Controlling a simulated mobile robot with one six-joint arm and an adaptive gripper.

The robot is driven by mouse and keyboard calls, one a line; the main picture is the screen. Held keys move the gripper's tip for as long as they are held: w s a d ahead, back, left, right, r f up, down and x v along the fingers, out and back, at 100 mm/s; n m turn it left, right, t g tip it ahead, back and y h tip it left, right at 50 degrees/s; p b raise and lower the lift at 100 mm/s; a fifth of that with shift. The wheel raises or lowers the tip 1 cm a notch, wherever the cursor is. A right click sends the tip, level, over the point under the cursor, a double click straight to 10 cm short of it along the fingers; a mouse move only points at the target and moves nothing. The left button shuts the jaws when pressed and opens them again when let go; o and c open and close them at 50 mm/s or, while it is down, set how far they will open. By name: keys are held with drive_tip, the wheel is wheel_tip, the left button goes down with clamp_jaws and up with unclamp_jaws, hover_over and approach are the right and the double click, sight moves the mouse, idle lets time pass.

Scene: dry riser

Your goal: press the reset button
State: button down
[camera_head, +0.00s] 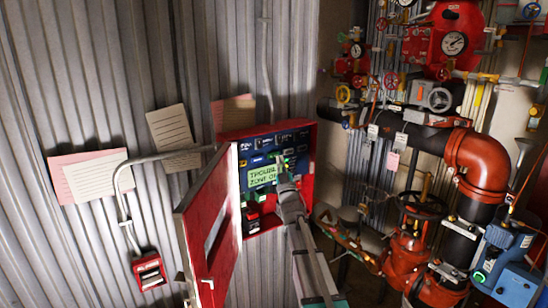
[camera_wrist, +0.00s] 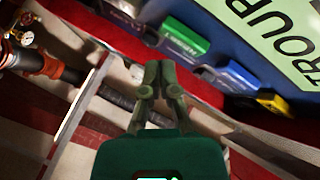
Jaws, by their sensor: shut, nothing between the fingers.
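The alarm panel is a red box (camera_head: 308,133) on the corrugated wall, with a blue face and a lit green display (camera_head: 260,176) reading "TROUBLE ZONE 0…". In the wrist view, a green button (camera_wrist: 185,38), a grey-blue button (camera_wrist: 238,76) and a yellow button (camera_wrist: 273,103) line the blue face beside the display (camera_wrist: 285,35). In the head view my gripper (camera_head: 279,163) covers part of the panel face.
The red panel door (camera_head: 210,220) stands open at the left, close to my arm. A red pull station (camera_head: 149,271) hangs lower left. Red and black pipes with valves (camera_head: 420,205) crowd the right. Paper sheets (camera_head: 95,177) are on the wall.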

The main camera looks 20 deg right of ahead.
drive_tip(key=shift+s+d, duration=0.2)
drive_tip(key=shift+s, duration=0.5)
drive_tip(key=shift+s+d, duration=0.25)
drive_tip(key=shift+s, duration=0.5)
drive_tip(key=shift+s+d, duration=0.2)
drive_tip(key=shift+s, duration=0.5)
drive_tip(key=s+a+f+m+g+h, duration=0.1)
drive_tip(key=s+a+f+m+g, duration=0.2)
drive_tip(key=f+g, duration=0.6)
drive_tip(key=s+a+f+m+g, duration=0.1)
drive_tip(key=s+a+f+g, duration=0.4)
drive_tip(key=f, duration=0.8)
drive_tip(key=s+a+f+g, duration=0.1)
drive_tip(key=s+f+g, duration=0.2)
drive_tip(key=s, duration=0.4)
drive_tip(key=s+a+f+g, duration=0.2)
drive_tip(key=s+g, duration=0.3)
drive_tip(key=s, duration=0.3)
drive_tip(key=s+a+f+g+y, duration=0.1)
drive_tip(key=s+f+g, duration=0.3)
drive_tip(key=s, duration=0.4)
drive_tip(key=shift+s+a+g, duration=0.15)
drive_tip(key=shift+a+g, duration=0.05)
drive_tip(key=shift+g, duration=0.1)
